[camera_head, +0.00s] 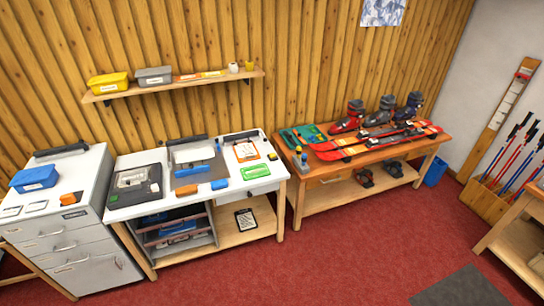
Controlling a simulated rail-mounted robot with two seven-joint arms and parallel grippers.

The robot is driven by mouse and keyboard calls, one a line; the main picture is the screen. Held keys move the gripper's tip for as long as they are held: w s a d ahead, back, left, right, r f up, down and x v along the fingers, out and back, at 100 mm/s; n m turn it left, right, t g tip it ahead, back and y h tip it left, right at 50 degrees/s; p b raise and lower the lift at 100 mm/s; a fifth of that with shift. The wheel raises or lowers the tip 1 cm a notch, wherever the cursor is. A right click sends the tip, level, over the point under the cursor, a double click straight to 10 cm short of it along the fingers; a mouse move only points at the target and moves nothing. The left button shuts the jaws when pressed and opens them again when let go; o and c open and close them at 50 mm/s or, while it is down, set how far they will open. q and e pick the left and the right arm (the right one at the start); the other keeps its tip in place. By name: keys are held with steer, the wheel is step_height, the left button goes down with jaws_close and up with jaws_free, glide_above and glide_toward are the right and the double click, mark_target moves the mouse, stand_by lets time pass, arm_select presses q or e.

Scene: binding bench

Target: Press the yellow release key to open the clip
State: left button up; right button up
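I cannot make out a yellow release key or tell which thing is the clip from this distance. On the white bench (205,204) lie a dark case with a grey panel (137,185), a grey board with a dark bar along its back (195,165), and an orange-edged board with a white sheet (246,151). Small orange (186,190), blue (219,184) and green (255,172) pieces lie along the bench front. Neither of my grippers is in view.
A white drawer cabinet (65,235) with a blue box (35,178) stands at left. A wooden bench (315,195) with red skis (375,140) and boots stands to the right. A wall shelf (175,86) holds bins. The red floor (350,245) in front is mostly clear.

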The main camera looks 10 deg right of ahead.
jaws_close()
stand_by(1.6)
